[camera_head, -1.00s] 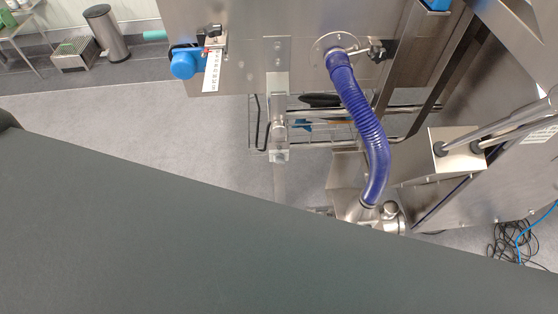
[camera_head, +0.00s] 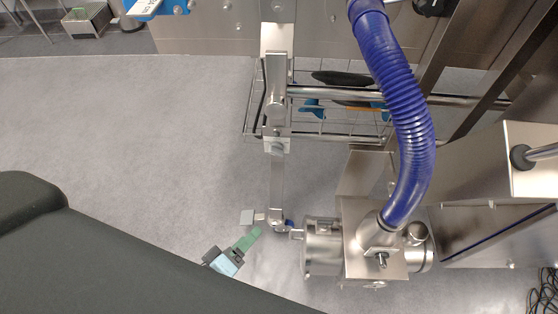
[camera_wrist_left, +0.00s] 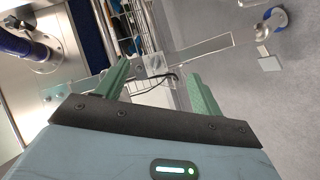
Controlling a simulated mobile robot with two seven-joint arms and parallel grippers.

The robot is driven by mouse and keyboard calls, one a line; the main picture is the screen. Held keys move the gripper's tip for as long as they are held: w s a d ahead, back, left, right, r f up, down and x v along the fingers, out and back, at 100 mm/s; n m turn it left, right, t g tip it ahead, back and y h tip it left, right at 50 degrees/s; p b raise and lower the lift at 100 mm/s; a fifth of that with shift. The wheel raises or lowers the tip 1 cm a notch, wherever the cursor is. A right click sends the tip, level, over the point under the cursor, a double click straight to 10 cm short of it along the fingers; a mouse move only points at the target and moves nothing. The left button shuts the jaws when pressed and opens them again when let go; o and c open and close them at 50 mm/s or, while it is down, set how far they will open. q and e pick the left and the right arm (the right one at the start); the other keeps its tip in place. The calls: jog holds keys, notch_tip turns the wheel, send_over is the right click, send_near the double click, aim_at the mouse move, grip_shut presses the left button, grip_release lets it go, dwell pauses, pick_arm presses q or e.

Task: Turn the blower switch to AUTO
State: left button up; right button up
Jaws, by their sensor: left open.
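A steel motor-like housing (camera_head: 325,247), which looks like the blower, stands at the lower middle of the head view, with a ribbed blue hose (camera_head: 402,105) rising from it. I cannot make out a blower switch or its setting in either view. My left gripper (camera_head: 252,236), with green fingers, is left of the housing and apart from it. In the left wrist view my left gripper (camera_wrist_left: 160,84) shows its two green fingers spread with nothing held between them. The blue hose (camera_wrist_left: 18,42) shows at the left there. My right gripper is not in view.
A steel leg (camera_head: 277,185) comes down between gripper and hose, with a wire rack (camera_head: 330,128) behind it. A steel box (camera_head: 530,160) is at the right. Cables (camera_head: 543,293) lie at lower right. The grey floor (camera_head: 130,140) at the left is clear.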

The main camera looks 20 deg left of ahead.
pick_arm(q)
jog(key=w+f+n+t+y+b, duration=0.1)
jog(key=w+f+n+t+b, duration=0.3)
jog(key=w+n+b, duration=0.5)
jog(key=n+t+y+b, duration=0.4)
jog(key=n+b, duration=0.7)
jog(key=b, duration=0.3)
send_near(276, 156)
jog(key=x, duration=0.3)
jog(key=b+x, duration=0.1)
jog(key=x, duration=0.5)
jog(key=shift+w+a+r, duration=0.1)
jog(key=shift+w+r, duration=0.05)
jog(key=shift+w, duration=0.05)
jog(key=shift+w+r, duration=0.2)
jog(key=shift+w, duration=0.3)
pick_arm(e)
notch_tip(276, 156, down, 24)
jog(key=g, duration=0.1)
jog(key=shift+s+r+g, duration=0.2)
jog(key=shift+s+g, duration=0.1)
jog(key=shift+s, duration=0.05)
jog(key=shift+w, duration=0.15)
